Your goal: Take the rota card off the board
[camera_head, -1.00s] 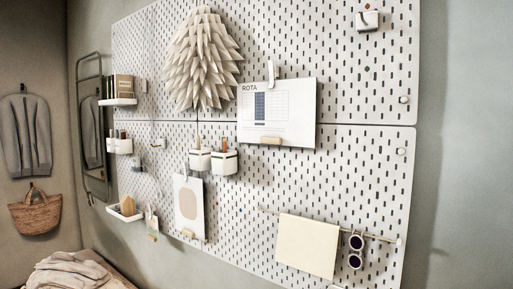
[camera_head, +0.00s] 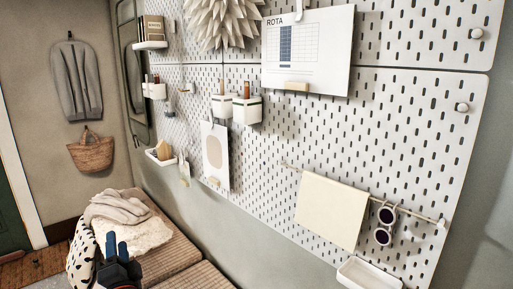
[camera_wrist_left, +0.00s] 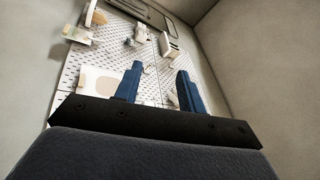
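The rota card (camera_head: 330,52) is a white sheet headed ROTA with a printed grid and a blue column. It hangs at the upper middle of the white pegboard (camera_head: 400,130), with a white clip (camera_head: 298,10) at its top and a small wooden piece (camera_head: 295,86) at its lower edge. My left gripper (camera_head: 117,246) is low at the left in the head view, over the bench and well away from the card. In the left wrist view its two blue fingers (camera_wrist_left: 158,88) stand apart with nothing between them. My right gripper is not in view.
White cups (camera_head: 234,108), a hanging print (camera_head: 215,156), a cream cloth (camera_head: 330,210) on a rail and sunglasses (camera_head: 385,226) are on the board. A white tray (camera_head: 368,274) sits below. The bench (camera_head: 180,250) holds a folded blanket (camera_head: 118,206).

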